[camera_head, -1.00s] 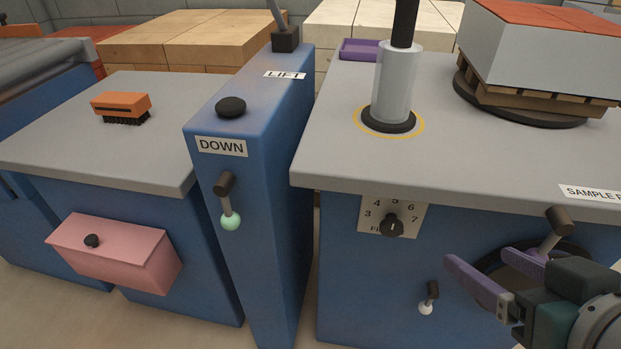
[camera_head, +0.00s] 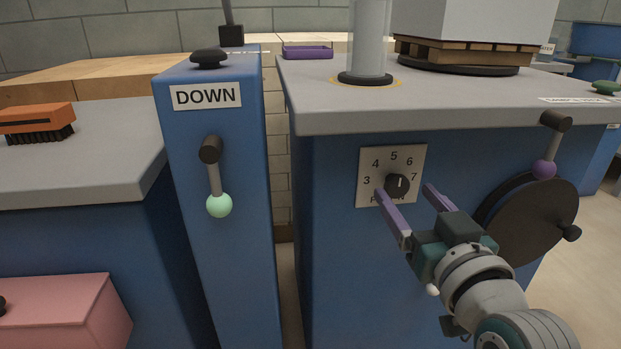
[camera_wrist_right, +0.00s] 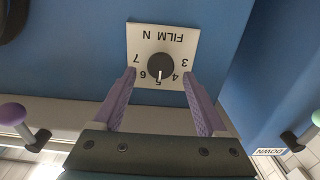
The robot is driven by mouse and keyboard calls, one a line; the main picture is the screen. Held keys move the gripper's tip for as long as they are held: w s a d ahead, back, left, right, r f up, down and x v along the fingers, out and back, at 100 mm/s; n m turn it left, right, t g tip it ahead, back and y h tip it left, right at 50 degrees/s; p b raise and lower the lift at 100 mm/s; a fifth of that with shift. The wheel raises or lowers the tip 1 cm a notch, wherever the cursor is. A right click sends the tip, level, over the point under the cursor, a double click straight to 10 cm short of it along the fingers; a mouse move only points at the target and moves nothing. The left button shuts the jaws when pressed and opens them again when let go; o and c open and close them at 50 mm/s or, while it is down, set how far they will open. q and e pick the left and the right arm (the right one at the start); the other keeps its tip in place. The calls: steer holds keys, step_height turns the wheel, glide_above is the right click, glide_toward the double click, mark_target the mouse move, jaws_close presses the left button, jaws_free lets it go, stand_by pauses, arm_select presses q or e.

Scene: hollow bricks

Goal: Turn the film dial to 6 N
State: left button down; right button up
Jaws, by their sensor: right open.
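The film dial is a round black knob (camera_head: 397,186) on a white plate (camera_head: 366,188) marked 3 to 7, on the blue front of the right cabinet. It also shows upside down in the right wrist view (camera_wrist_right: 160,66), where its white mark points at about 5. My right gripper (camera_head: 404,189) is open, with its purple fingers reaching toward the plate, one on each side of the knob in the picture. In the wrist view the fingertips (camera_wrist_right: 160,73) flank the knob with gaps on both sides; contact is not visible. My left gripper is out of view.
A lever with a purple ball (camera_head: 545,168) and a dark round disc (camera_head: 530,222) are right of the dial. The grey worktop edge (camera_head: 450,118) overhangs above. A blue column with a green-balled lever (camera_head: 219,205) and a pink drawer (camera_head: 70,312) stand left.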

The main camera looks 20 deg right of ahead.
mark_target(397, 186)
steer(key=shift+x, duration=1.05)
steer(key=shift+c, duration=0.2)
jaws_close()
